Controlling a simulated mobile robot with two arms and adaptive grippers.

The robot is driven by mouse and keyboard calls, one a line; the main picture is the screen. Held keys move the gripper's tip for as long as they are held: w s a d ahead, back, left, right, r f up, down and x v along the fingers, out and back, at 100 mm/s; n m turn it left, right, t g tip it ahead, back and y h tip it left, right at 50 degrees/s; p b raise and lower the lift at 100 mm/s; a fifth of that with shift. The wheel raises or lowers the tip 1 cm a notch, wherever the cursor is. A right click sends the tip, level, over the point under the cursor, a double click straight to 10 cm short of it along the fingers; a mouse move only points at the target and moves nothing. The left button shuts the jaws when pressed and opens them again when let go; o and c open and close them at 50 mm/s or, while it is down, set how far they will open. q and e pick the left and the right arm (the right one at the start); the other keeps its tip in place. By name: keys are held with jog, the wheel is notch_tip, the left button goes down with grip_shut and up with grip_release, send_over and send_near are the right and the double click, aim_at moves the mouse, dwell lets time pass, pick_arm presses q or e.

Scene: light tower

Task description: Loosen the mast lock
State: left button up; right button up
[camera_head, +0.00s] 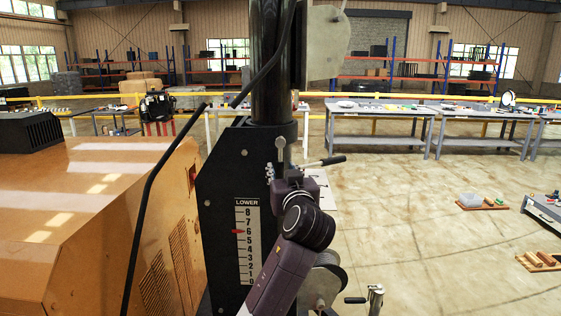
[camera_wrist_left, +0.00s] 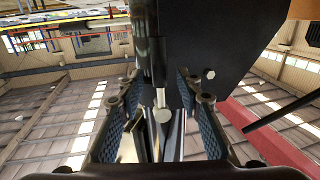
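The black mast (camera_head: 272,70) rises from a dark base plate that carries a scale marked LOWER (camera_head: 247,245). A silver pin with a rounded end (camera_head: 281,148) stands up in front of the mast foot. A lever with a black grip (camera_head: 326,161) points right beside it; I cannot tell which of these is the mast lock. My left gripper (camera_head: 284,174) is right at these parts, its fingers partly hidden by its own wrist. In the left wrist view, its blue-padded fingers (camera_wrist_left: 160,105) are apart, with a silver round-ended pin (camera_wrist_left: 162,113) between them, not visibly clamped. My right gripper is not in view.
An orange machine housing (camera_head: 70,210) fills the left side. A black cable (camera_head: 155,180) runs past the mast. A winch drum (camera_head: 322,283) with a crank handle sits low right of my left arm.

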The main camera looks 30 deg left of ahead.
aim_at(281, 167)
pick_arm(q)
jog(key=shift+p+x, duration=0.4)
jog(key=shift+x, duration=1.25)
jog(key=shift+c, duration=0.3)
grip_shut()
